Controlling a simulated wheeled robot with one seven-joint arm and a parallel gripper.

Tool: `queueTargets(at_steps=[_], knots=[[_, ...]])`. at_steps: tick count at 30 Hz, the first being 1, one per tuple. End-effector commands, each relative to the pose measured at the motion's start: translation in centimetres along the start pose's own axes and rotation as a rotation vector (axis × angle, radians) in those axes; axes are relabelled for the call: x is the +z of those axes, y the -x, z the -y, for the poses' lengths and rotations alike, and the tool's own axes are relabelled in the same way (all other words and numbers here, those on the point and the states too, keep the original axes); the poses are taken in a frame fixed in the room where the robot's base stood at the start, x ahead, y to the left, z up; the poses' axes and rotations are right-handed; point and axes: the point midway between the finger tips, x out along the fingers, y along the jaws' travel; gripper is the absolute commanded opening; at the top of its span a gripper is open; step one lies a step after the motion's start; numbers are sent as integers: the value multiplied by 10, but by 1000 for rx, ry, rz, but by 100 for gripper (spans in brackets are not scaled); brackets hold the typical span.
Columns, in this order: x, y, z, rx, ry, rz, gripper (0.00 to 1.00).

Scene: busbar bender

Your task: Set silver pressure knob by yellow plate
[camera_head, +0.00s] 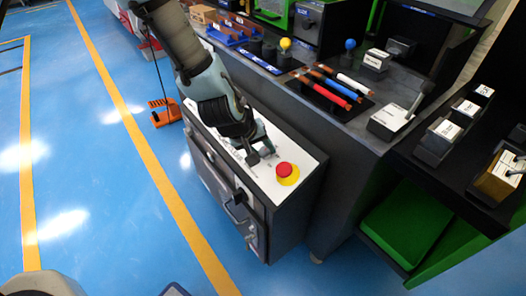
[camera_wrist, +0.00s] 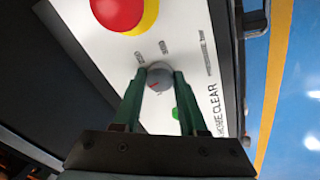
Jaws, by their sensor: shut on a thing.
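The silver pressure knob (camera_wrist: 158,80) is a round grey dial with a red mark, on the white panel in the wrist view. My gripper (camera_wrist: 159,76) has its two green fingers on either side of the knob and is shut on it. In the head view my gripper (camera_head: 258,152) reaches down to the white panel top (camera_head: 300,155), and the knob is hidden there. The yellow plate (camera_wrist: 146,16) is the ring under a red button (camera_wrist: 118,10), beside the knob. The plate also shows in the head view (camera_head: 290,181).
Drawers with handles (camera_head: 237,208) are below the panel. Blue floor at left is open.

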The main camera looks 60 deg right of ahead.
Motion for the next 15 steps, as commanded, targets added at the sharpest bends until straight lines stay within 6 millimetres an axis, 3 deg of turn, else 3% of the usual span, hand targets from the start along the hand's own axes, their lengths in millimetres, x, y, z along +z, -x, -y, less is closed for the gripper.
queueTargets(at_steps=[15], knots=[[0,0,1,11,-179,-1,0]])
